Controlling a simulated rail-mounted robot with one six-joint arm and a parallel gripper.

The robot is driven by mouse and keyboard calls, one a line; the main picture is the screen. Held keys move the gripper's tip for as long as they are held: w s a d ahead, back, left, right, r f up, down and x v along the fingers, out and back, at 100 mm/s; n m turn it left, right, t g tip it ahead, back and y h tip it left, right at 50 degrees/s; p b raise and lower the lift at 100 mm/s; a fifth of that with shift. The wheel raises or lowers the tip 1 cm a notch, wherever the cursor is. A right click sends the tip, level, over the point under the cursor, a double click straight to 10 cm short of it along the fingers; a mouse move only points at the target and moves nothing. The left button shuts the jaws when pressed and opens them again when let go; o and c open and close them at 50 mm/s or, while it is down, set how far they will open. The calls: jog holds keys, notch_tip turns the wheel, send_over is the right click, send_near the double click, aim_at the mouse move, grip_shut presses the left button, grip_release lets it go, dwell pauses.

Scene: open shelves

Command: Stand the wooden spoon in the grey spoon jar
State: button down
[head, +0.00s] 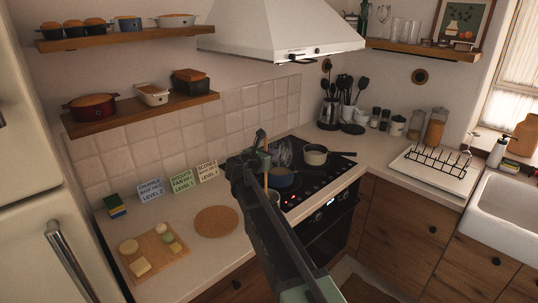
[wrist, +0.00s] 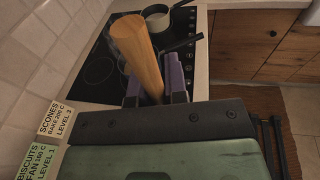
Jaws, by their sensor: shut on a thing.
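My gripper (wrist: 158,92) is shut on the wooden spoon (wrist: 137,52), whose broad pale-brown end rises from between the purple fingers in the wrist view. In the head view my gripper (head: 262,150) is above the front left of the hob, and a thin part of the spoon (head: 265,180) shows below it, roughly upright. A small pale rim (head: 274,197) shows beside my arm near the counter's hob edge; it may be the grey spoon jar, but my arm hides most of it. I cannot tell whether the spoon's lower end is inside it.
A round cork mat (head: 216,220) and a board with food (head: 155,255) lie to the left. Cards (head: 181,181) lean on the tiles. The hood (head: 280,35) overhangs the hob.

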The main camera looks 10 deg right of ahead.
notch_tip(320, 180, down, 5)
jog(key=b, duration=0.4)
jog(key=c, duration=1.1)
grip_release()
jog(key=p+v, duration=0.1)
jog(key=v, duration=1)
jog(key=shift+d+p, duration=0.1)
jog(key=shift+p, duration=0.2)
